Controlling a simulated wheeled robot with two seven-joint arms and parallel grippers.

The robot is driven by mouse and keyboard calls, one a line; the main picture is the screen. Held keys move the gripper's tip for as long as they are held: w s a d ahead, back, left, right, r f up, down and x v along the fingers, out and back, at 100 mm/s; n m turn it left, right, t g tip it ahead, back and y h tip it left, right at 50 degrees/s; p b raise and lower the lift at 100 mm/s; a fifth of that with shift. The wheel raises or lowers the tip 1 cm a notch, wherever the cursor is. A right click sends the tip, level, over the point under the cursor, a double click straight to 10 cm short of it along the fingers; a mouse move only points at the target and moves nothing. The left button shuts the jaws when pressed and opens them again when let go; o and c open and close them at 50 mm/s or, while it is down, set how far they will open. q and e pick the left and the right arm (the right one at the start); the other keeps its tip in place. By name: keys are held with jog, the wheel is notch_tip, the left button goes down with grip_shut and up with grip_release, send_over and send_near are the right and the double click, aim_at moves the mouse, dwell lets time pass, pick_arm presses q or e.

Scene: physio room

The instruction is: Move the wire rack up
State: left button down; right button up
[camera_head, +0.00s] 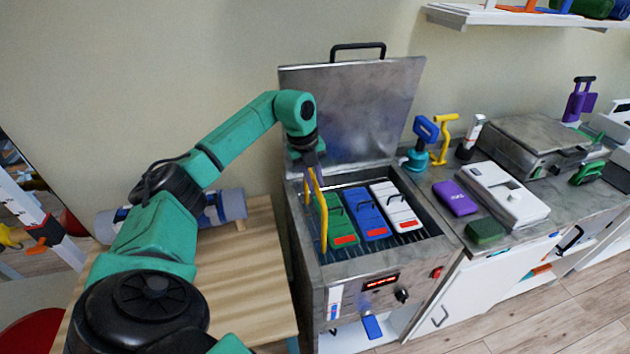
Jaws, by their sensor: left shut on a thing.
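The wire rack (411,238) sits inside an open steel tank (340,270), with its dark wires showing in front of the packs. Its tall yellow handle (323,230) rises at the left side of the tank. A green pack (335,215), a blue pack (365,210) and a white pack (396,203) lie side by side on the rack. My left gripper (313,166) is above the tank's left side, shut on the top of the yellow handle. The fingertips are small and partly hidden. My right gripper is not in view.
The tank's lid (350,110) stands open behind the rack. A wooden table (240,275) is to the left, with a grey-blue roll (232,205) at its back. The counter (535,235) to the right holds a purple box (455,198) and a white device (505,195).

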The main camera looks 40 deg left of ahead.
pick_arm(q)
jog(key=shift+w+r, duration=0.15)
jog(key=shift+r, duration=0.2)
jog(key=c, duration=1.1)
grip_release()
jog(key=shift+s, duration=0.2)
jog(key=shift+r, duration=0.2)
jog(key=r, duration=0.4)
jog(key=s+a+r, duration=0.1)
jog(key=r, duration=0.4)
jog(key=s+r+b, duration=0.1)
jog(key=r, duration=0.4)
jog(key=shift+s+a, duration=0.25)
